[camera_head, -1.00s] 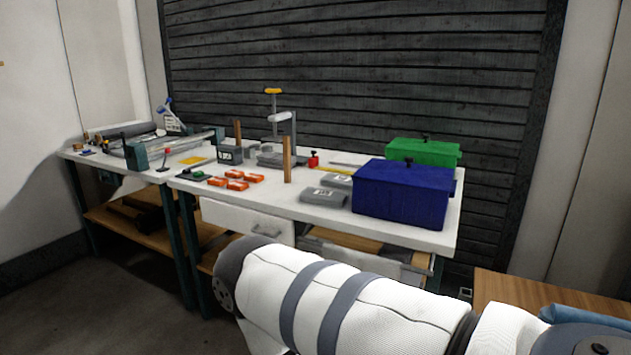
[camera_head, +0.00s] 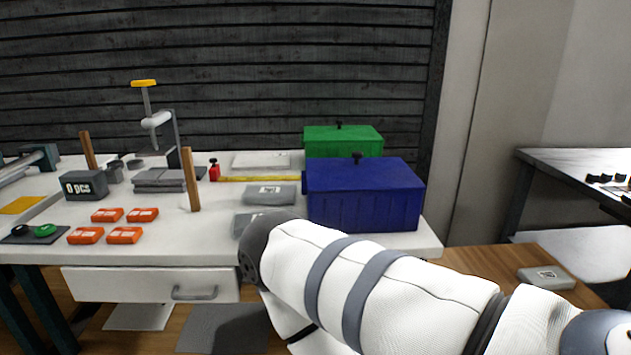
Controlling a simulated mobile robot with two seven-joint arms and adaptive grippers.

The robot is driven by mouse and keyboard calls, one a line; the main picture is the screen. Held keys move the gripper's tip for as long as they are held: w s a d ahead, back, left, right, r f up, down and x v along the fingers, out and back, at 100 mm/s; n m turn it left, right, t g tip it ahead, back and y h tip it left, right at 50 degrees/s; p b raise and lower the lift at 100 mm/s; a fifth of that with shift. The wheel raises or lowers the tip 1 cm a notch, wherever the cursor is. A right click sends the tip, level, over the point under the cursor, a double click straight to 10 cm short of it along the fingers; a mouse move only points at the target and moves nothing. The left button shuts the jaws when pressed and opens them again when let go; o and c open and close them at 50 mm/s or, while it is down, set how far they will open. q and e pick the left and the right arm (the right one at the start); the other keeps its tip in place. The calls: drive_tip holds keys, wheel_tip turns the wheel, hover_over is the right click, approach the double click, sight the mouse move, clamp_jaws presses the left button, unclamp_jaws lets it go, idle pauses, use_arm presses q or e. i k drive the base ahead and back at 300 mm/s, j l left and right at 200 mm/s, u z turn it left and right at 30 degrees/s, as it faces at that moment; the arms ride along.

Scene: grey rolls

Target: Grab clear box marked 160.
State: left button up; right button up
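I cannot make out a clear box marked 160. A flat grey pack with a small label (camera_head: 270,195) lies on the white table left of the blue box (camera_head: 364,200). A second grey pack (camera_head: 241,224) lies in front of it, partly hidden by my arm. Another flat grey pack with a label (camera_head: 546,277) lies on a wooden surface at the right. The labels are too small to read. My white arm crosses the lower right. Neither gripper shows.
A green box (camera_head: 343,141) stands behind the blue one. Several orange pieces (camera_head: 107,215), a dark box reading "0 pcs" (camera_head: 84,185), a wooden post (camera_head: 190,179) and a press (camera_head: 158,130) occupy the white table (camera_head: 200,241). Another table (camera_head: 575,160) stands at right.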

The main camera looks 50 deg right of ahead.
sight(254, 195)
drive_tip(key=i+l+z, duration=0.1)
drive_tip(key=i+z, duration=0.15)
drive_tip(key=z, duration=0.25)
drive_tip(key=i+z, duration=0.2)
drive_tip(key=z, duration=0.3)
drive_tip(key=i+z, duration=0.25)
drive_tip(key=z, duration=0.2)
drive_tip(key=i+j+z, duration=0.2)
drive_tip(key=z, duration=0.3)
